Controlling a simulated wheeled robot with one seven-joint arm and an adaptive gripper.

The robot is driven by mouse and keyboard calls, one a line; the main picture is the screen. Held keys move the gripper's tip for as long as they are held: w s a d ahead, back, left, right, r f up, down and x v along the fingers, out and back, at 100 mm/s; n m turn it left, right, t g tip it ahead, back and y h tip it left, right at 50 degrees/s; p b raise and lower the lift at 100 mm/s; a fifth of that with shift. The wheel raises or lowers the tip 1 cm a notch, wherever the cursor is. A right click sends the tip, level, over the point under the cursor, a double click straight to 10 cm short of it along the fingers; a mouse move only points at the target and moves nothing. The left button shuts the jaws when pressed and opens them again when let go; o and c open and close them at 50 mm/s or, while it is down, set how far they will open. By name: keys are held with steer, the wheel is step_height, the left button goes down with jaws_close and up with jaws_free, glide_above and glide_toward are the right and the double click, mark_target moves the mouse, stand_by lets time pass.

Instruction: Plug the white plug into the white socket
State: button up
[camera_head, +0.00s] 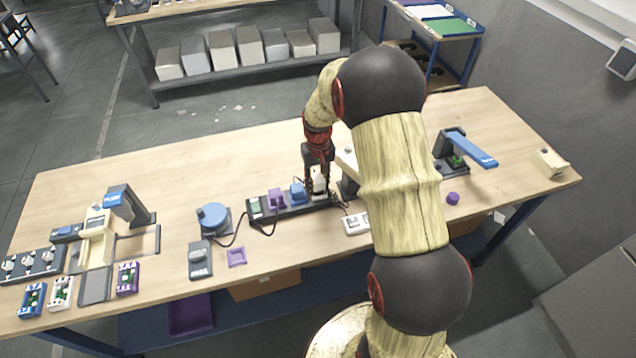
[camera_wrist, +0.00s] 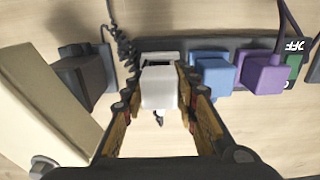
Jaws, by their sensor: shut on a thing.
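The white plug (camera_wrist: 159,92) is between the two fingers of my gripper (camera_wrist: 158,84), which is shut on it. In the head view, my gripper (camera_head: 318,172) points down with the white plug (camera_head: 319,185) at the end of the dark power strip (camera_head: 295,209). In the wrist view, a pale rim of the white socket (camera_wrist: 160,56) shows at the strip's end just beyond the plug. The plug hides most of this socket. I cannot tell whether the plug is seated in it or only close to it.
A blue plug (camera_wrist: 212,72) and a purple plug (camera_wrist: 262,74) stand in the strip beside the white one. A beige block (camera_wrist: 40,105) is close on the left in the wrist view. A white switch box (camera_head: 356,223) lies near the table's front edge. Cables lie around the strip.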

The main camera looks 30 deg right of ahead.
mark_target(318, 179)
steer(key=shift+f+b, duration=0.3)
steer(key=shift+f, duration=0.4)
stand_by(0.5)
steer(key=o, duration=1.1)
steer(key=shift+o, duration=1.3)
steer(key=shift+r+p, duration=2.4)
steer(key=shift+r, duration=1.2)
steer(key=shift+f, duration=0.1)
